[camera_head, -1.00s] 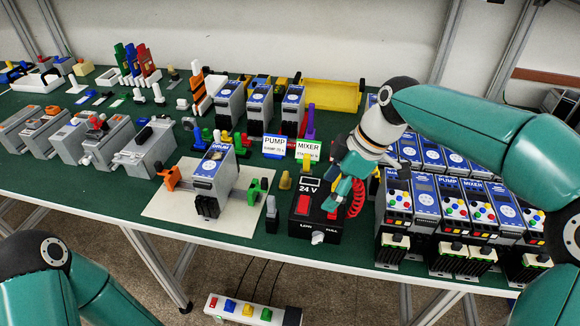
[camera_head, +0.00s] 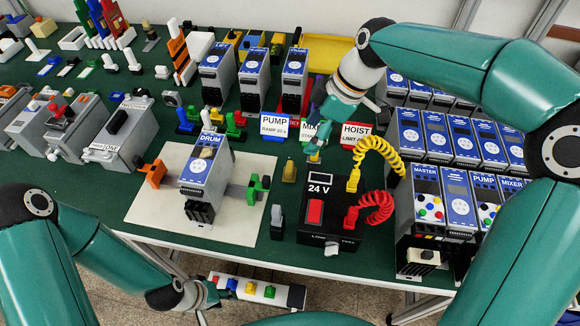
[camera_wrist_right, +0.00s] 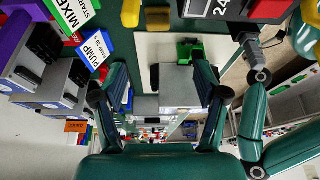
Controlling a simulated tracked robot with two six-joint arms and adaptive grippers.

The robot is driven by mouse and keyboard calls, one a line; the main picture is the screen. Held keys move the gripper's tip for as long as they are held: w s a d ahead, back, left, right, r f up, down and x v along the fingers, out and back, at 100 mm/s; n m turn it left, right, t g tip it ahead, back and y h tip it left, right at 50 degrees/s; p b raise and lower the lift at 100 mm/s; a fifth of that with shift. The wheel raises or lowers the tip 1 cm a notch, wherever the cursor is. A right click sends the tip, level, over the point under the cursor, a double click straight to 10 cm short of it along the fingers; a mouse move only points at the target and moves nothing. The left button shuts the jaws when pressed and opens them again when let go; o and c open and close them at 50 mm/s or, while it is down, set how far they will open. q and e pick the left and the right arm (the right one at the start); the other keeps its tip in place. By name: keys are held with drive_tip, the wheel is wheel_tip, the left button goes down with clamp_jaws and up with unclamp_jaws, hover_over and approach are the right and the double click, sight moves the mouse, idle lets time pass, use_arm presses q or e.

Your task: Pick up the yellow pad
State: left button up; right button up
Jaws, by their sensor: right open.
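A small yellow piece (camera_head: 314,157) stands just in front of the MIXER sign, by my right gripper's tips; it also shows at the top of the right wrist view (camera_wrist_right: 130,12). I cannot tell for certain whether it is the yellow pad. My right gripper (camera_head: 316,138) is above it, near the signs. In the right wrist view its fingers (camera_wrist_right: 160,97) are spread with nothing between them. My left gripper (camera_head: 212,294) is low at the front, beside a white strip (camera_head: 238,286) with coloured blocks, one yellow (camera_head: 251,288). Its fingers are too unclear to judge.
A brass-coloured peg (camera_head: 289,170) and the 24 V box (camera_head: 326,237) stand close by. A yellow coiled cable (camera_head: 378,147) and a red one (camera_head: 378,207) rise from the box. The DRUM unit (camera_head: 205,170) stands on a pale board (camera_head: 150,210). Units crowd the right.

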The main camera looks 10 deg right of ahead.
approach(290, 166)
drive_tip(key=x, duration=0.5)
drive_tip(key=shift+s+a+r+p, duration=0.1)
drive_tip(key=shift+s+a+p, duration=0.05)
drive_tip(key=shift+p, duration=0.15)
drive_tip(key=shift+p+x, duration=0.7)
drive_tip(key=shift+x, duration=2)
drive_tip(key=c, duration=1)
